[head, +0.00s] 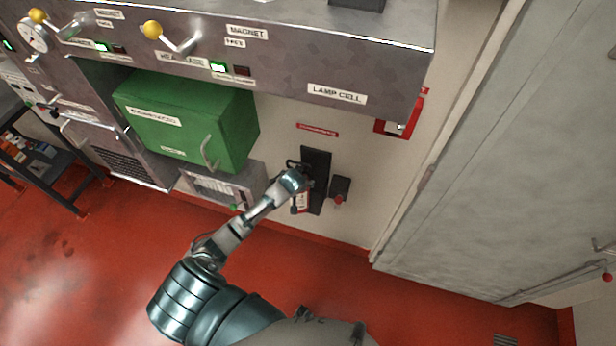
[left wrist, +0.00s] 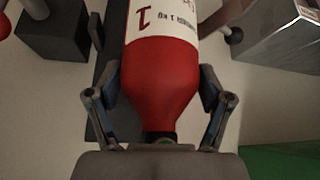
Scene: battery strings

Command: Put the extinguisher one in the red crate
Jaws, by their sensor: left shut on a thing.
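Extinguisher one (left wrist: 165,75) is red with a white label bearing a large red "1". It shows large in the left wrist view, between the fingers of my left gripper (left wrist: 160,100), which is shut on it near its narrow end. In the head view, my left gripper (head: 298,180) is at a dark wall bracket, and a little of the extinguisher's red and white body (head: 302,201) shows below it. The extinguisher is still against the black backing plate (head: 319,165). The red crate is not seen in either view. My right gripper is not in view.
A green box (head: 190,120) with a handle and a grey machine front labelled "LAMP CELL" (head: 390,75) are left of and above the arm. A small dark holder (head: 339,188) is right of the bracket. A grey door (head: 510,150) stands at right. Red floor (head: 90,260) is open at lower left.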

